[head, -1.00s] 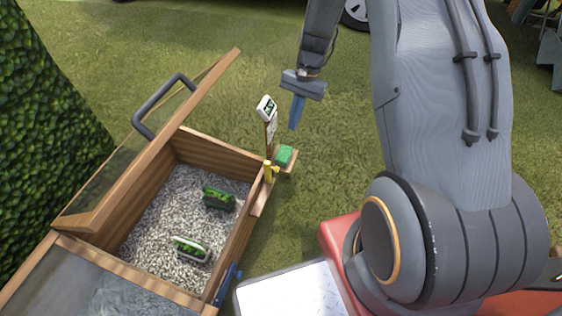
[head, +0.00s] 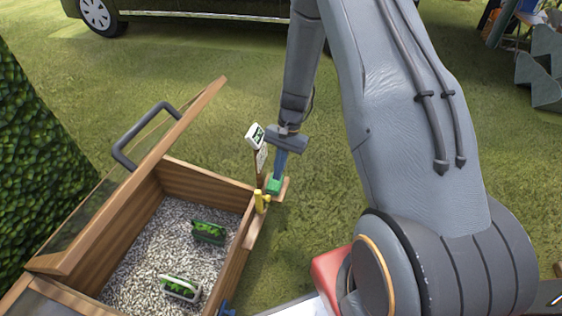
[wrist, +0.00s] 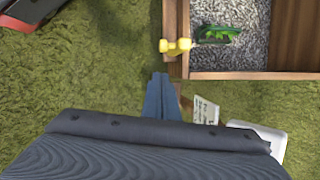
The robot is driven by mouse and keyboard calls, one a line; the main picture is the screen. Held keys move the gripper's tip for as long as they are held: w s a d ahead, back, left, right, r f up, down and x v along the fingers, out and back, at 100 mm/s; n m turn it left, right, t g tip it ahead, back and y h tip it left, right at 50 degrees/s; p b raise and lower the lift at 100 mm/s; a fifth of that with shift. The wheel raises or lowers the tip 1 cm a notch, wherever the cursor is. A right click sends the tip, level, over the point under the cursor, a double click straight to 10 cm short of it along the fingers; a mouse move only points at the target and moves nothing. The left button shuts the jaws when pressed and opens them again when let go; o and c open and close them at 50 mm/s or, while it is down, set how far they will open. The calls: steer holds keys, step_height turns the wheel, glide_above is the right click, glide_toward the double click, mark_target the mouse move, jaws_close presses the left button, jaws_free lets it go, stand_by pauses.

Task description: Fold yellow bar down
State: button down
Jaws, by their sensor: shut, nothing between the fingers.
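In the wrist view the yellow bar (wrist: 175,46) sits on the box edge, just beyond my fingertips. My gripper (head: 278,178) is shut and empty, with blue fingers pointing down beside the bar, over the green block. In the wrist view my gripper (wrist: 163,80) shows its fingers together, apart from the bar. Whether the fingers touch the green block cannot be told.
The wooden box (head: 205,182) holds gravel and two green items (head: 208,232). Its glazed lid (head: 150,165) stands open. A green block (head: 273,186) and a small white sign (head: 256,136) are beside the bar.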

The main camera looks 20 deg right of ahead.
steer(key=s+a+f+b, duration=0.1)
steer(key=s+a+f, duration=0.1)
steer(key=a+f, duration=0.1)
steer(key=shift+s, duration=0.35)
